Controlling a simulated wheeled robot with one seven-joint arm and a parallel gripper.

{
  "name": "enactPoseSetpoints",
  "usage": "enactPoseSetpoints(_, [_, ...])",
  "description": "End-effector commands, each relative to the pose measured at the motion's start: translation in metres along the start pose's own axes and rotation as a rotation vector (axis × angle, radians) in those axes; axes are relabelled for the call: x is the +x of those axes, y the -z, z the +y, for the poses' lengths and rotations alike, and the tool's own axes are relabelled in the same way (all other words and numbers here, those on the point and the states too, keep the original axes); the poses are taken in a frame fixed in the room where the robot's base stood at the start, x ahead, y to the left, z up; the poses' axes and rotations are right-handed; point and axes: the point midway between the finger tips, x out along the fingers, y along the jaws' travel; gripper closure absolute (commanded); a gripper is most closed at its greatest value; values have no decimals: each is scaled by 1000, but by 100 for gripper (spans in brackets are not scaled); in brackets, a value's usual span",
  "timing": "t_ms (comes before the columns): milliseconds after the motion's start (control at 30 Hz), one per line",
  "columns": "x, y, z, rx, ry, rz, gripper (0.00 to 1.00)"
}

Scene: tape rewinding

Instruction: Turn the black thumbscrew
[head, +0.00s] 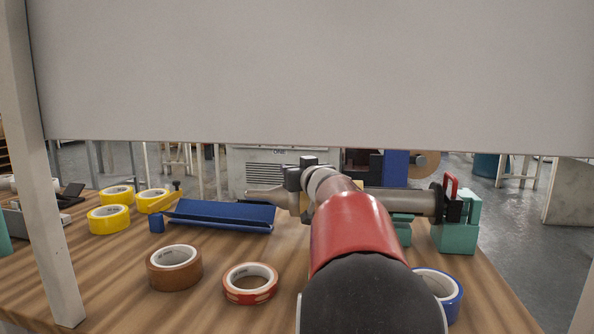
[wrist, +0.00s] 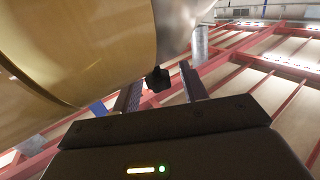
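In the wrist view the black thumbscrew (wrist: 158,79) shows small and dark below a pale metal shaft (wrist: 176,25). My gripper (wrist: 163,74) is open, with one finger on each side of the thumbscrew in the picture. A gap shows between the right finger and the thumbscrew; the left finger is closer to it. Whether the thumbscrew lies at fingertip depth I cannot tell. In the head view my red and black arm covers the middle of the machine. The metal shaft (head: 405,201) runs to its right, and I cannot make out the thumbscrew there.
A large gold-brown roll (wrist: 70,45) fills the upper left of the wrist view, close to my gripper. Brown (head: 174,268), red (head: 250,284), blue (head: 440,291) and yellow (head: 108,219) tape rolls lie on the wooden table (head: 115,285). A blue tray-like piece (head: 220,215) lies left of my arm.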

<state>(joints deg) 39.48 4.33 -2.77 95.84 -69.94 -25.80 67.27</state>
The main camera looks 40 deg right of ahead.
Motion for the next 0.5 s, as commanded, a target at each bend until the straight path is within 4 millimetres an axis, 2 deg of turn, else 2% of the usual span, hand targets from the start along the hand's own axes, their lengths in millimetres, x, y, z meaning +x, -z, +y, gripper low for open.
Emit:
enactPoseSetpoints(267, [-6, 0, 0, 0, -1, -1, 57])
enactPoseSetpoints(500, [-46, 1, 0, 0, -2, 1, 57])
